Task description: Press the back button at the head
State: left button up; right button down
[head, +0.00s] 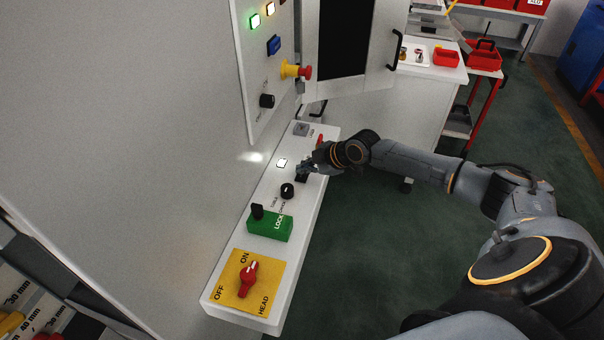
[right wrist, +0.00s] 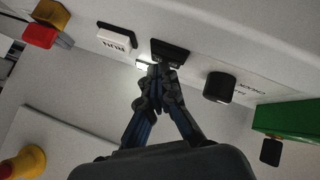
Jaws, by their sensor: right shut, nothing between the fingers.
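The white control ledge (head: 229,291) runs along the machine's side. A yellow plate marked HEAD (head: 237,268) with a red ON/OFF knob (head: 248,275) sits at its near end. No label reading "back" is legible, so I cannot tell which control is the back button. My right gripper (head: 303,168) is over the ledge's far part, fingers together and empty. In the right wrist view its fingertips (right wrist: 161,73) are beside a black switch (right wrist: 170,49) and partly cover a lit white button (right wrist: 142,66); contact is unclear. That lit button (head: 282,163) also shows in the head view.
A black knob (head: 287,191) and a green LOCK box (head: 269,224) are nearer on the ledge. A red-and-yellow mushroom button (head: 297,71) projects from the upright panel above. A white table (head: 425,80) and red cart stand behind. Floor right of the ledge is open.

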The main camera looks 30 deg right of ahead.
aim_at(305, 175)
jog(key=shift+f, duration=0.1)
dwell(0.3)
jog(key=shift+r+p, duration=0.55)
jog(key=shift+r, duration=0.25)
jog(key=shift+r, duration=0.15)
notch_tip(305, 175, up, 5)
jog(key=p, duration=0.4)
jog(key=shift+f, duration=0.2)
dwell(0.5)
